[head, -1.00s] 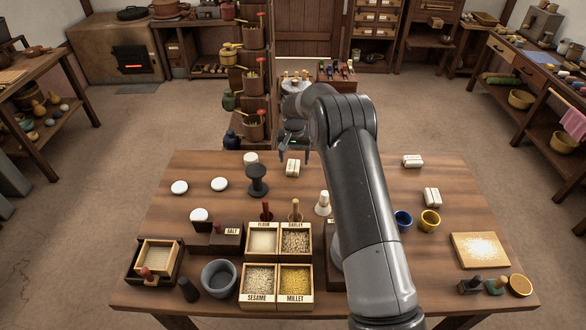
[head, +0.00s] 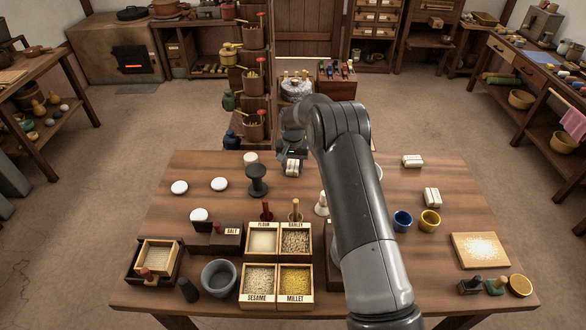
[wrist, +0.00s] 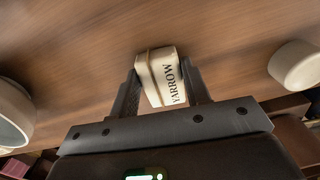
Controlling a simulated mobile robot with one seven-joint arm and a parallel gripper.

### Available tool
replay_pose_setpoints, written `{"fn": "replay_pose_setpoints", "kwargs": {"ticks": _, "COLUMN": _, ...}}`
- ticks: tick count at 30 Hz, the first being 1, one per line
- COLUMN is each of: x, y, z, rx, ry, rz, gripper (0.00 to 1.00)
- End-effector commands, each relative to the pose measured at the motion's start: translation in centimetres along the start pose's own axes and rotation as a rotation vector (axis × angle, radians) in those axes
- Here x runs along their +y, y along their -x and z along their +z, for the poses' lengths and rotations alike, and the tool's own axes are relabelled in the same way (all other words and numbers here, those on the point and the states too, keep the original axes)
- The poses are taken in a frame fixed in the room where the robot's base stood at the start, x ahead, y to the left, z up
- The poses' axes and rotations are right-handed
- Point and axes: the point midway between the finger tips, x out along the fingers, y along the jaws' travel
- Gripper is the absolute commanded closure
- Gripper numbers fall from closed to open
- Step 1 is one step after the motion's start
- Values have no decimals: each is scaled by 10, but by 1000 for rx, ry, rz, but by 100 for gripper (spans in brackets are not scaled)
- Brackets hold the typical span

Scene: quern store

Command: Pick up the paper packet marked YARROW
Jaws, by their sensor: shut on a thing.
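The white paper packet marked YARROW (wrist: 161,78) sits between the two fingers of my gripper (wrist: 160,92) in the wrist view, its lettering readable. My gripper is shut on it, one finger against each side. In the head view the packet (head: 292,168) shows just below my gripper (head: 291,158), near the far edge of the table. I cannot tell whether it touches the tabletop.
A dark spool-shaped stand (head: 257,181) and a white round pot (head: 250,158) stand just left of the packet. Other white packets (head: 412,161) (head: 432,197) lie on the right. Grain boxes (head: 278,306) fill the front middle.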

Motion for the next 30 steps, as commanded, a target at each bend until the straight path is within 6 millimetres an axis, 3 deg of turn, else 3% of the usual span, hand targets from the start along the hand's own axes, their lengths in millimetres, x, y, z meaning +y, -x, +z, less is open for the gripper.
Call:
{"fn": "replay_pose_setpoints", "kwargs": {"ticks": 3, "x": 0, "y": 0, "z": 0, "rx": 0, "ry": 0, "rz": 0, "gripper": 79}}
{"fn": "replay_pose_setpoints", "kwargs": {"ticks": 14, "x": 0, "y": 6, "z": 0, "rx": 1, "ry": 0, "rz": 0, "gripper": 79}}
{"fn": "replay_pose_setpoints", "kwargs": {"ticks": 21, "x": 0, "y": 44, "z": -1, "rx": 4, "ry": 0, "rz": -1, "gripper": 79}}
{"fn": "replay_pose_setpoints", "kwargs": {"ticks": 30, "x": 68, "y": 83, "z": 14, "rx": 2, "ry": -4, "rz": 0, "gripper": 79}}
